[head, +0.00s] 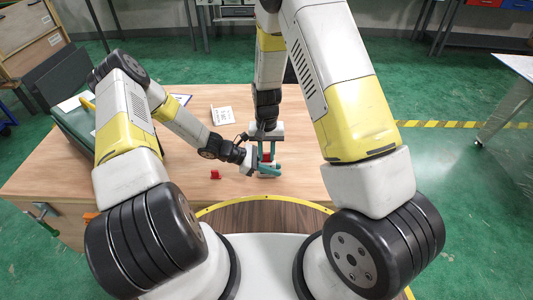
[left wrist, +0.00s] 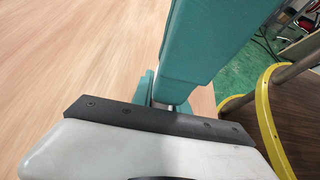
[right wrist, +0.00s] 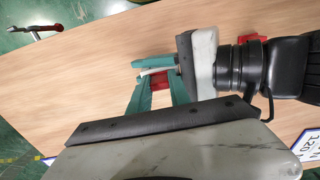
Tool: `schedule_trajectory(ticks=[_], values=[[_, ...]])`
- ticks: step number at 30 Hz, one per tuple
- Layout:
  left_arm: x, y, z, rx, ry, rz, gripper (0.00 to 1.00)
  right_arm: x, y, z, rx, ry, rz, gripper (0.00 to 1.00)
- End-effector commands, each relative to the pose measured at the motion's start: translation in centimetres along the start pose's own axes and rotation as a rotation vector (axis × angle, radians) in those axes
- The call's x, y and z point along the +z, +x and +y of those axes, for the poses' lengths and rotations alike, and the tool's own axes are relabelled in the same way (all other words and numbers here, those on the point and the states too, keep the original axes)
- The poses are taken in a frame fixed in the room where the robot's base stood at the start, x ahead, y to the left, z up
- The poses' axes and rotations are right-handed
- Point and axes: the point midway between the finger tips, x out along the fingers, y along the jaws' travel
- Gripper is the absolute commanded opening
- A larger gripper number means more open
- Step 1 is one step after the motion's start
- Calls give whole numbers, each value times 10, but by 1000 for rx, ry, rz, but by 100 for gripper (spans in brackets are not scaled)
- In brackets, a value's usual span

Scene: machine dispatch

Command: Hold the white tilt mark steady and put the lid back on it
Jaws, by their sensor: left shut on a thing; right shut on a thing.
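My left gripper (head: 271,169) and my right gripper (head: 267,160) meet above the wooden table near its front middle. In the right wrist view, a thin white piece (right wrist: 155,71), which looks like the white tilt mark, shows between the teal fingers of my left gripper (right wrist: 143,72). A red piece (right wrist: 160,84), likely the lid, sits between the teal fingers of my right gripper (right wrist: 158,90), right beside the white piece. The red piece also shows in the head view (head: 266,157). Whether the two touch is unclear. The left wrist view shows mostly a teal finger (left wrist: 205,50), hiding what it holds.
A small red part (head: 215,174) lies on the table (head: 200,103), left of the grippers. A white printed sheet (head: 222,115) lies farther back. A dark green case (head: 78,125) stands at the left. A red-handled tool (right wrist: 35,29) is at the table edge.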

Motion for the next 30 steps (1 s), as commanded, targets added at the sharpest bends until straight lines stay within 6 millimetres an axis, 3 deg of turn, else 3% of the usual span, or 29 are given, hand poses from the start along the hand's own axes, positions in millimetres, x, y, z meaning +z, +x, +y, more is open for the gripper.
schedule_trajectory(ticks=[23, 24, 27, 30], values=[[1, 0, 0, -1, 0, -1, 0, 0, 13, 0, 0, 0, 0, 0], [1, 0, 0, -1, 1, -2, 0, 0, 13, 0, 0, 0, 0, 27], [2, 0, -1, -2, 1, -3, 0, 0, 14, 0, 1, 0, -1, 47], [2, 0, -1, -3, 2, -5, 0, 1, 14, 0, 1, 0, -1, 49]])
